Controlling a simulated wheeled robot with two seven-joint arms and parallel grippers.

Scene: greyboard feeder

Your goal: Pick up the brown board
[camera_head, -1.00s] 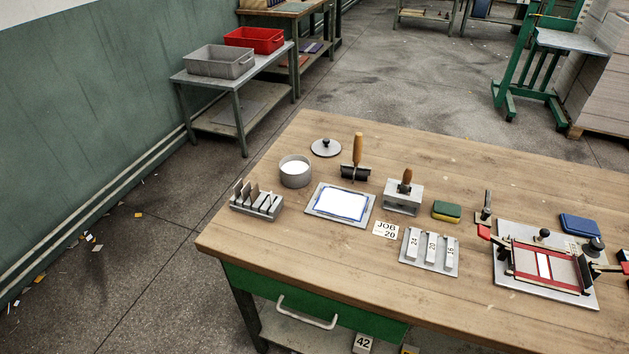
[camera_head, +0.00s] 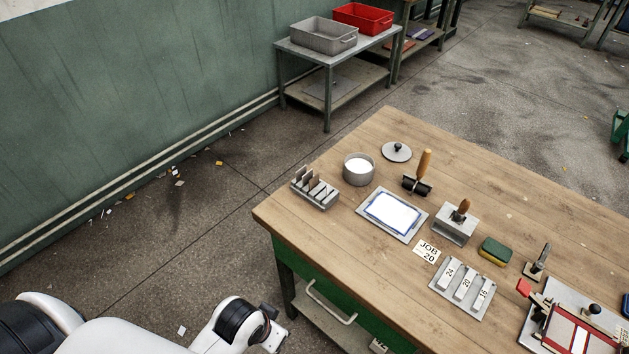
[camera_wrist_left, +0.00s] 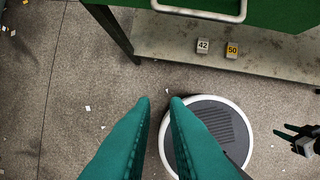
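A slotted metal rack (camera_head: 316,194) stands at the near left corner of the wooden table in the head view. Several thin brownish-grey boards (camera_head: 314,180) stand upright in its slots; I cannot tell clearly which is the brown one. My left arm comes in at the bottom left, below and apart from the table. In the left wrist view my left gripper (camera_wrist_left: 160,99) points over the floor, its teal fingers apart and empty. My right gripper (camera_wrist_left: 287,133) shows small at the right edge there, its dark fingers apart and apparently empty.
The table (camera_head: 330,235) also bears a round pot (camera_head: 359,170), a roller (camera_head: 418,180), a white pad on a plate (camera_head: 393,215), numbered blocks (camera_head: 463,287) and a clamp fixture (camera_head: 570,330). A drawer handle (camera_head: 330,303) sticks out in front.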

